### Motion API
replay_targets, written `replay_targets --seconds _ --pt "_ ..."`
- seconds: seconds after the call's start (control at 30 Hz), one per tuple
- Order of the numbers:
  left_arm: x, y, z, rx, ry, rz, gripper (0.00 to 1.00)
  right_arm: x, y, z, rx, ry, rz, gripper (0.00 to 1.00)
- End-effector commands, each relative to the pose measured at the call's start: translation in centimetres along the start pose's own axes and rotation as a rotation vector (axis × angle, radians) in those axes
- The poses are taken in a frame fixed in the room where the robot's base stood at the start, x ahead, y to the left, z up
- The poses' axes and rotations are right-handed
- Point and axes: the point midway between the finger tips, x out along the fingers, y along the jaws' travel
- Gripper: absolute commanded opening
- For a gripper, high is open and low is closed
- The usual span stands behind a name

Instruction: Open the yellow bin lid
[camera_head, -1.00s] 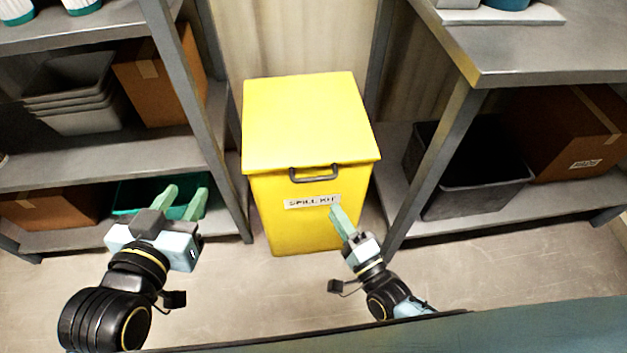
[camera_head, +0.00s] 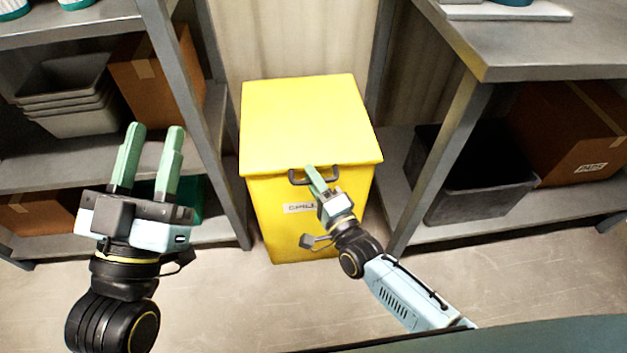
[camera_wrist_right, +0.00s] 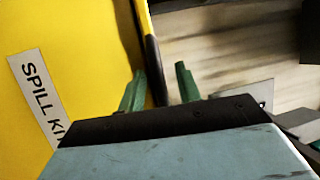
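The yellow bin (camera_head: 275,220) stands on the floor between two shelf units. Its flat yellow lid (camera_head: 305,120) is closed. A dark handle (camera_head: 296,178) sits on the front edge, above a white SPILL KIT label (camera_head: 298,208). My right gripper (camera_head: 312,172) is at the handle, overlapping its right part. In the right wrist view my right gripper (camera_wrist_right: 160,75) has its green fingers apart, with a dark bar, apparently the handle (camera_wrist_right: 152,62), in line with the gap. Contact cannot be told. My left gripper (camera_head: 152,132) is open and empty, left of the bin.
A grey shelf unit (camera_head: 185,85) with grey trays (camera_head: 75,105) and cardboard boxes (camera_head: 150,80) stands left. A grey bench (camera_head: 520,50) with a black crate (camera_head: 470,180) and cardboard box (camera_head: 570,130) underneath stands right. Floor before the bin is clear.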

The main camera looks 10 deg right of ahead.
Motion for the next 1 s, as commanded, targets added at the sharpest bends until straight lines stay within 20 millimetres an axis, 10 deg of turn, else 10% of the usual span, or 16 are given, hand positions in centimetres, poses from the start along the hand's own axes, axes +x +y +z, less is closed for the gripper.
replay_targets --seconds 0.2,0.47,1.0 --pt "0.0 0.0 0.0 0.000 0.001 0.000 0.36 0.0 0.0 0.0 0.000 0.000 0.000 0.33" --pt "0.0 0.0 0.0 0.000 0.000 0.000 0.36 0.0 0.0 0.0 0.000 0.000 0.000 0.00" --pt "0.0 -0.3 1.4 0.005 -0.094 -0.007 0.36 -0.1 -0.4 -0.2 0.002 0.004 0.006 0.00"
